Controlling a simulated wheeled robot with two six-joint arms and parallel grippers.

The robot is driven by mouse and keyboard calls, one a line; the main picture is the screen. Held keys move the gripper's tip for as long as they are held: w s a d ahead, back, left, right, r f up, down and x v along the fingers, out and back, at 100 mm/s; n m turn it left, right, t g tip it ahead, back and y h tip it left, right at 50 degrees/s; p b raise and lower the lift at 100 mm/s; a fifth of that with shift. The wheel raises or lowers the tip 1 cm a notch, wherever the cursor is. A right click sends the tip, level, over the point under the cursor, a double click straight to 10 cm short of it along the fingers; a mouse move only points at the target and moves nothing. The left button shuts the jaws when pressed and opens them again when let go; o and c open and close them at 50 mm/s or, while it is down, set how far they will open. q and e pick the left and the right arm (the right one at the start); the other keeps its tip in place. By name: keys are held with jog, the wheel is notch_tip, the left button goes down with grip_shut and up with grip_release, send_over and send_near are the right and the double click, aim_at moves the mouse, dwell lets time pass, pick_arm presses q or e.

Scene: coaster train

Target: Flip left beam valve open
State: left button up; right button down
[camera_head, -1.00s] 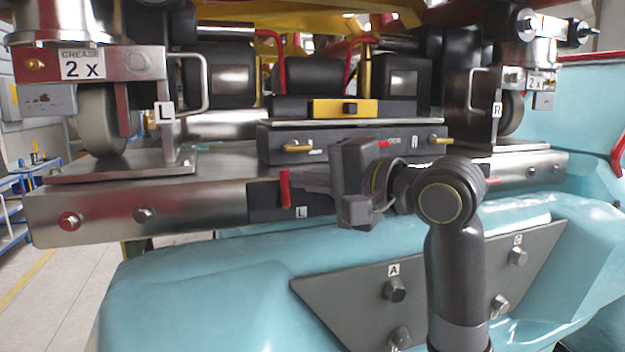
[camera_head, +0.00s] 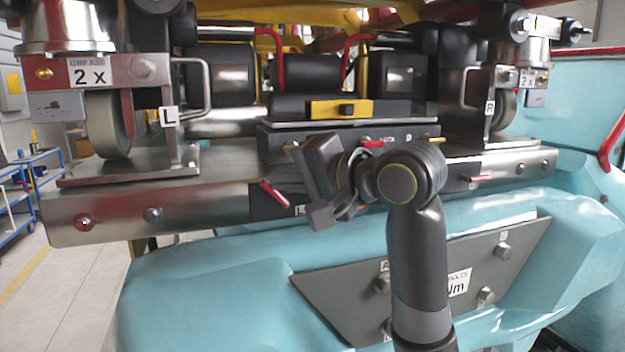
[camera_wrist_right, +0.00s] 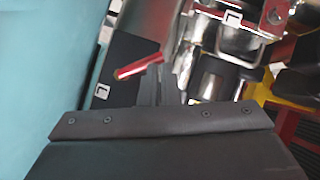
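The left beam valve has a red lever (camera_head: 272,194) on a black block (camera_head: 262,210) on the steel beam. The lever is tilted, its upper end leaning left in the head view. In the right wrist view the red lever (camera_wrist_right: 138,67) lies slanted by the fingertips, next to an L label (camera_wrist_right: 102,91). My right gripper (camera_head: 288,186) is at the lever; its fingers (camera_wrist_right: 162,82) look close together with no clear gap. They are at or touching one end of the lever; exact contact is unclear. My left gripper is not in view.
Another red lever (camera_head: 476,179) points sideways on the beam's right part. The steel beam (camera_head: 190,205) runs across above the teal car body (camera_head: 200,285). A black box with brass levers sits above the valve.

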jog(key=shift+s+a+f, duration=0.1)
jog(key=shift+s+a, duration=0.05)
jog(key=shift+a, duration=0.35)
jog(key=shift+s+a+f, duration=0.1)
jog(key=shift+a, duration=0.35)
jog(key=shift+s+a+f+p, duration=0.1)
jog(key=shift+a+f+p, duration=0.25)
jog(key=shift+a+f, duration=0.1)
jog(key=shift+s+d, duration=0.1)
jog(key=shift+s+d+r, duration=0.1)
jog(key=shift+s+d, duration=0.05)
jog(key=shift+d, duration=0.1)
jog(key=b+v, duration=0.3)
jog(key=v, duration=1.3)
jog(key=shift+s, duration=0.35)
jog(key=shift+d, duration=0.1)
